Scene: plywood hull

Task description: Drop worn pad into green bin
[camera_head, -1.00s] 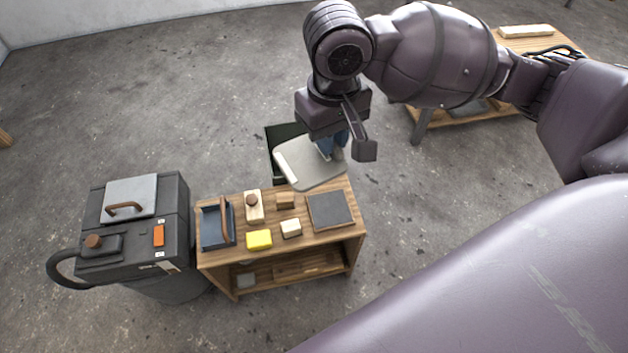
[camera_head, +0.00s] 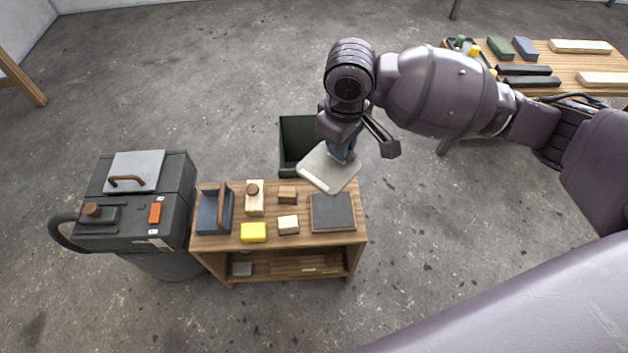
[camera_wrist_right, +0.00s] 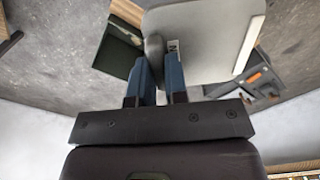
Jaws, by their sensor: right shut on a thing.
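The worn pad is a flat, pale grey square (camera_head: 328,168) with a lighter strip along one edge. My right gripper (camera_head: 343,152) is shut on it and holds it tilted, above the back right edge of the small wooden bench. The pad fills the upper middle of the right wrist view (camera_wrist_right: 205,40), with the blue fingers (camera_wrist_right: 158,72) closed at its near edge. The green bin (camera_head: 298,133) is a dark open box on the floor behind the bench. The pad and gripper hide part of it. The bin also shows in the right wrist view (camera_wrist_right: 117,50), beside the pad. My left gripper is not in view.
A dark vacuum unit (camera_head: 175,180) stands left. Another table (camera_head: 560,62) is at the back right. Floor around the bin's left is clear.

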